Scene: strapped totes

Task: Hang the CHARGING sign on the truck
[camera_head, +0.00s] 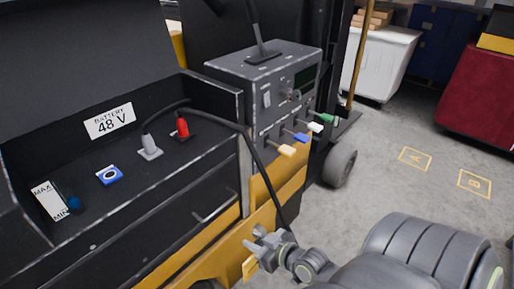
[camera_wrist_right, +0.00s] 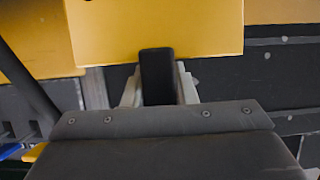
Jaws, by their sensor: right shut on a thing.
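The truck (camera_head: 215,235), black and yellow, fills the left and middle of the head view. My right gripper (camera_head: 262,247) is low in front of its yellow side panel. In the right wrist view, my right gripper (camera_wrist_right: 158,88) is shut on a dark block between its grey fingers, at the lower edge of a plain yellow plate (camera_wrist_right: 155,30). This plate appears to be the CHARGING sign; no lettering shows. In the head view only a small yellow part of the sign (camera_head: 250,268) shows beside the gripper. My left gripper is not in view.
A control box (camera_head: 230,70) carries a key switch and several coloured levers. A black cable (camera_head: 252,145) arches from the grey plug (camera_head: 149,147) down near my right gripper. A red plug (camera_head: 182,127) stands beside it. Open floor lies right, with a white bin (camera_head: 375,60) behind.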

